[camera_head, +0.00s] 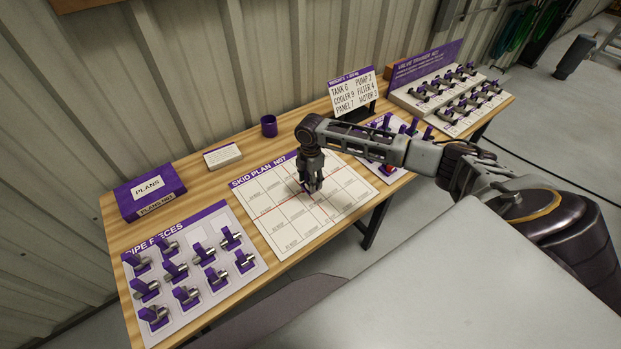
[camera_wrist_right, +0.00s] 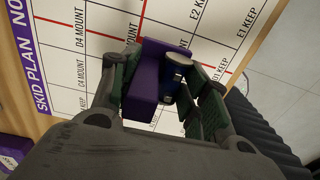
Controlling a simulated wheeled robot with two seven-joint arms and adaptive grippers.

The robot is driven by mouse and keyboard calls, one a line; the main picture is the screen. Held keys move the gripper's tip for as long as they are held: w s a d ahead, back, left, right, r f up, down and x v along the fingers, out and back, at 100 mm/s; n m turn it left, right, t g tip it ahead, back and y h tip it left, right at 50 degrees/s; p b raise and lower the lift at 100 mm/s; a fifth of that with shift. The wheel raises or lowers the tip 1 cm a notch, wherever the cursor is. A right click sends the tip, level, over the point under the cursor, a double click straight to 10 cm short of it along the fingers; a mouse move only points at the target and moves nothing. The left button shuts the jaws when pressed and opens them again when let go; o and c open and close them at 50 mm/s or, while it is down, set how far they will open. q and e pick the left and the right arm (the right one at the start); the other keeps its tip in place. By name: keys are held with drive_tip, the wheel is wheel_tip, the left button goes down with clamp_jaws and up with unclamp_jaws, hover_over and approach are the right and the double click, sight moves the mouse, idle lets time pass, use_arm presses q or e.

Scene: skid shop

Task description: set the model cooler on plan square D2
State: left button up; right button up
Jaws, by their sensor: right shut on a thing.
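My right gripper (camera_head: 312,186) is over the middle of the skid plan (camera_head: 263,192), fingers pointing down. In the right wrist view the gripper (camera_wrist_right: 165,80) is shut on a model piece (camera_wrist_right: 147,75). The piece has a purple block and a dark blue cylinder with a pale round end. I cannot tell from its looks whether it is the cooler. The piece and fingers hide the plan squares beneath, and D2 cannot be read. Labels D4, C4, E2 and E1 show around it. Whether the piece touches the plan cannot be told. My left gripper is not in view.
Pipe pieces stand on a white board (camera_head: 205,306) at the left. A plans box (camera_head: 149,190), a small card (camera_head: 222,156) and a purple cup (camera_head: 269,126) stand at the back. A weights sign (camera_head: 353,92) and valve trays (camera_head: 433,113) are to the right.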

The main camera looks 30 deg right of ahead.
drive_tip(key=shift+f, duration=0.55)
drive_tip(key=shift+f, duration=0.15)
drive_tip(key=shift+f+b, duration=0.45)
drive_tip(key=shift+f, duration=1.05)
drive_tip(key=shift+f, duration=0.15)
drive_tip(key=shift+p, duration=0.4)
drive_tip(key=shift+f, duration=0.7)
idle(1.4)
drive_tip(key=o, duration=1.2)
drive_tip(key=shift+r+p, duration=0.55)
drive_tip(key=shift+r, duration=0.05)
